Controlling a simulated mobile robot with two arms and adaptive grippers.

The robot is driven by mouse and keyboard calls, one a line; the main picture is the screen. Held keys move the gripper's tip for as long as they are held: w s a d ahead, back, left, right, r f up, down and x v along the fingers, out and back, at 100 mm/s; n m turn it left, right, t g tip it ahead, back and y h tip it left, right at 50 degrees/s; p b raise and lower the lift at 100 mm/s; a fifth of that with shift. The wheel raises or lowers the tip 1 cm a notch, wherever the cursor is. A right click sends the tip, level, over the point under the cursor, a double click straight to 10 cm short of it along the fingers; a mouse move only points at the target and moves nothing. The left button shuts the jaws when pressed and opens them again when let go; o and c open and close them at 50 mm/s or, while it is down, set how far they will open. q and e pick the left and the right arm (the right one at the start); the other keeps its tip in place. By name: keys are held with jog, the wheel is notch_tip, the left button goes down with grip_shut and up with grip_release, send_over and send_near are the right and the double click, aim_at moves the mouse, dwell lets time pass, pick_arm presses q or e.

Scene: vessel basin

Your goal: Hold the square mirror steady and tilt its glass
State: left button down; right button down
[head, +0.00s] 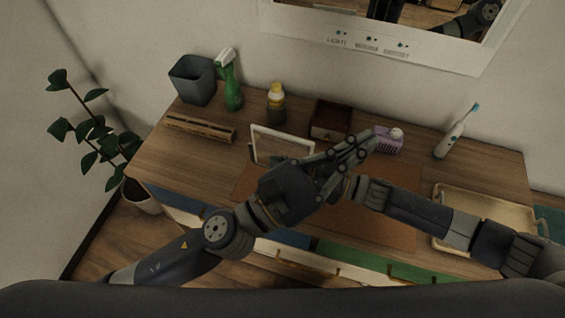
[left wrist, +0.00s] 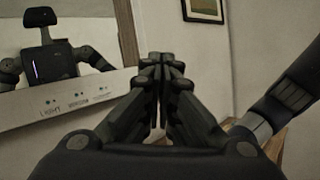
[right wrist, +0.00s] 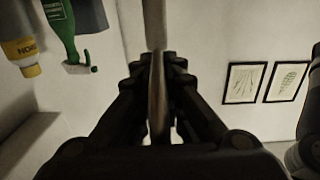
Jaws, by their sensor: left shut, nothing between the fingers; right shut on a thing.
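The square mirror (head: 283,130) stands on the desk, a pale frame partly hidden behind my left arm in the head view. My left gripper (head: 362,145) is shut and empty, right of the mirror and above the desk; its closed fingers also show in the left wrist view (left wrist: 163,62). My right gripper (right wrist: 158,65) is shut on a thin upright strip in the right wrist view, which looks like the edge of the square mirror. In the head view its fingertips are hidden behind my left gripper. The mirror's lower part and its tilt cannot be made out.
Behind stand a grey bin (head: 194,80), a green spray bottle (head: 230,85), a yellow-capped bottle (head: 276,103) and a dark wooden box (head: 331,119). A purple box (head: 388,143) sits near my left fingertips. A toothbrush (head: 455,132) and a beige tray (head: 485,205) are right.

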pick_arm(q)
jog(key=w+a+f+n+t+y, duration=0.2)
jog(key=a+f+n+t+y, duration=0.3)
jog(key=a+n+y, duration=0.2)
jog(key=n+y, duration=0.4)
jog(key=y, duration=0.2)
send_near(281, 141)
jog(key=shift+x, duration=3.3)
jog(key=shift+w+d+f, duration=0.15)
jog(key=shift+w+d, duration=0.05)
jog(key=shift+w, duration=0.15)
